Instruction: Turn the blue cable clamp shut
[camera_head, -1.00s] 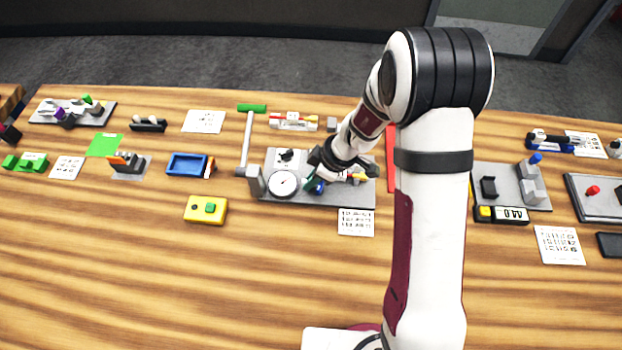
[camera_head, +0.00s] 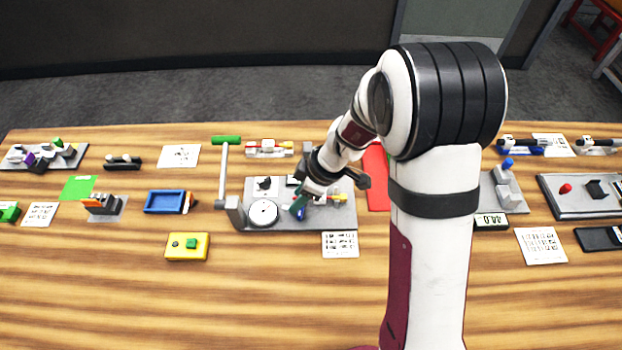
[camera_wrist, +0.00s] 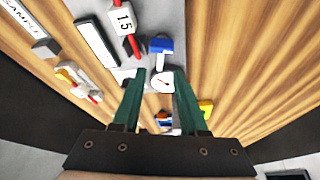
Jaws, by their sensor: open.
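A small blue part, probably the cable clamp (camera_head: 300,213), is on the grey board (camera_head: 348,218), right of a round white gauge (camera_head: 263,212). In the wrist view the blue part (camera_wrist: 160,46) shows beyond my fingertips, with a pale piece beside it. My gripper (camera_wrist: 159,76) is open, its two green fingers apart with nothing held between them. I cannot tell how far the clamp is turned.
A grey lever with a green handle (camera_head: 226,140) stands at the board's left. A blue tray (camera_head: 165,201) and yellow box (camera_head: 187,246) lie further left. The front table is clear.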

